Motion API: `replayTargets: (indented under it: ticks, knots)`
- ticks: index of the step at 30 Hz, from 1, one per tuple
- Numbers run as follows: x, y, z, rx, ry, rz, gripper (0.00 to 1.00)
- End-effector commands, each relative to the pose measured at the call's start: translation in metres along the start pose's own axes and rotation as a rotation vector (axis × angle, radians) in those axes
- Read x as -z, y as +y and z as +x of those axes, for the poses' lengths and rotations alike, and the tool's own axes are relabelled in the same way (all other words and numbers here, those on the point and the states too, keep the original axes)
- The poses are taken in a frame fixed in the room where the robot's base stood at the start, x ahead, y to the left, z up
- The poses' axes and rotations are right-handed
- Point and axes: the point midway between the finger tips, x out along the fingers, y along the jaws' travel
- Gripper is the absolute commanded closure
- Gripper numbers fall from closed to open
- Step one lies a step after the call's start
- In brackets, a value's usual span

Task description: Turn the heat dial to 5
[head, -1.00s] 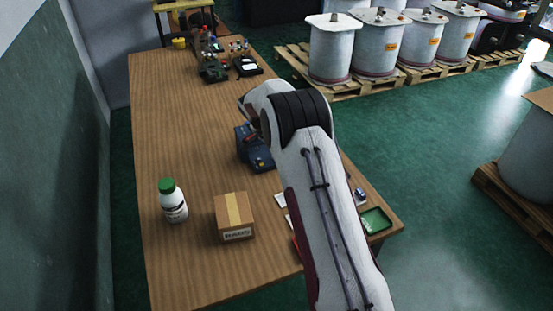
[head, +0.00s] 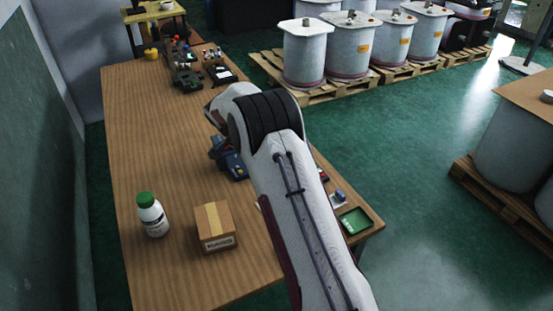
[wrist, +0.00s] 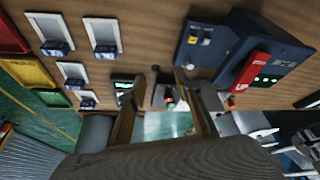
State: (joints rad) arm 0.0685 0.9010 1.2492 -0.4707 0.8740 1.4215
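A dark blue device (head: 228,160) stands on the wooden table in the head view, partly hidden behind my arm. In the wrist view the blue device (wrist: 267,52) is at the upper right, with a red part carrying white marks and a row of green lights. A smaller blue panel (wrist: 204,44) beside it has small light and yellow controls. I cannot tell which control is the heat dial, nor read a number. My gripper (wrist: 158,84) has its two fingers spread apart in the wrist view, with nothing held between them. The fingers are apart from the blue panel.
A white bottle with a green cap (head: 152,216) and a cardboard box (head: 215,227) stand on the near part of the table (head: 150,130). A green tray (head: 355,220) lies at the right edge. Red, yellow and green bins (wrist: 28,72) and small blue items on white cards show in the wrist view.

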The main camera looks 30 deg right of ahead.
Motion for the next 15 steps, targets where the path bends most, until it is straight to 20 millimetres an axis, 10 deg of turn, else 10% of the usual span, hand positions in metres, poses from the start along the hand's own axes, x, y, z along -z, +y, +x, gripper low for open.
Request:
replayTargets:
  ticks: [7,15]
  knots:
    - [0.014,-0.001,-0.033,0.004,0.001,0.001,0.67]
    - [0.016,-0.002,-0.016,0.059,-0.005,-0.060,0.67]
